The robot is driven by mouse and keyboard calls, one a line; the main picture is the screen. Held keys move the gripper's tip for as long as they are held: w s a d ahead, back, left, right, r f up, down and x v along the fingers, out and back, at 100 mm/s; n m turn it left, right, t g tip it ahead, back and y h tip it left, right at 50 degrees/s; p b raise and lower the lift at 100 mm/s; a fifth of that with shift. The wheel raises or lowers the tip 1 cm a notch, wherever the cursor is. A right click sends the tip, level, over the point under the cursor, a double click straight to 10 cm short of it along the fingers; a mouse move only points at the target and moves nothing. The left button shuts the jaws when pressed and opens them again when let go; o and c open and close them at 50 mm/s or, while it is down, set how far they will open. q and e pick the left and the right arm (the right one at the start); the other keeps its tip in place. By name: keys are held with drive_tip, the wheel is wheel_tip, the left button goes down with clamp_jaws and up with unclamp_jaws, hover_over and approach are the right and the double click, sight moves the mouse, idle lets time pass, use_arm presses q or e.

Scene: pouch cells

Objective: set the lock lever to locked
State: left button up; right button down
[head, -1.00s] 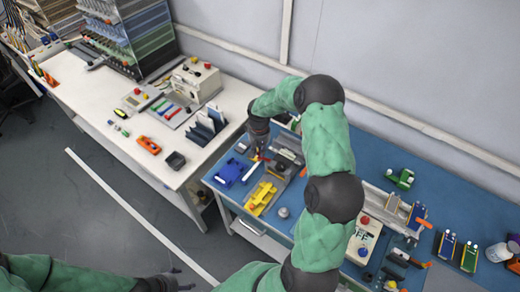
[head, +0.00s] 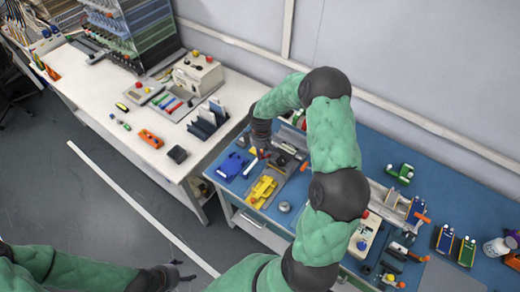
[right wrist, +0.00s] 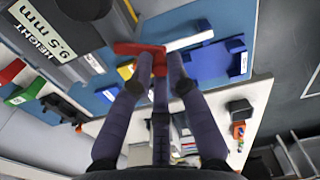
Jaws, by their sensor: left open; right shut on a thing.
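The lock lever (right wrist: 138,48) is a red bar in the right wrist view, beside a grey fixture (right wrist: 60,35) labelled "HEIGHT 9.5 mm". My right gripper (right wrist: 162,65) is shut on the lever, with red showing between its dark fingers. In the head view my right gripper (head: 260,150) reaches down at the left part of the blue bench, next to the grey fixture (head: 288,153). The lever is mostly hidden there, and its exact setting cannot be told. My left gripper (head: 182,272) is open and empty over the floor at the bottom.
A blue part (head: 231,166) and a yellow part (head: 262,191) lie close to my right gripper on the blue mat (head: 440,190). A white bench (head: 95,98) with trays and a boxy device (head: 198,73) stands to the left. Floor between is clear.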

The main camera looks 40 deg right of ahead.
drive_tip(key=shift+s+n, duration=0.25)
drive_tip(key=shift+n, duration=0.55)
drive_tip(key=c, duration=1.2)
unclamp_jaws()
drive_tip(key=shift+r, duration=0.1)
wheel_tip(320, 180, up, 12)
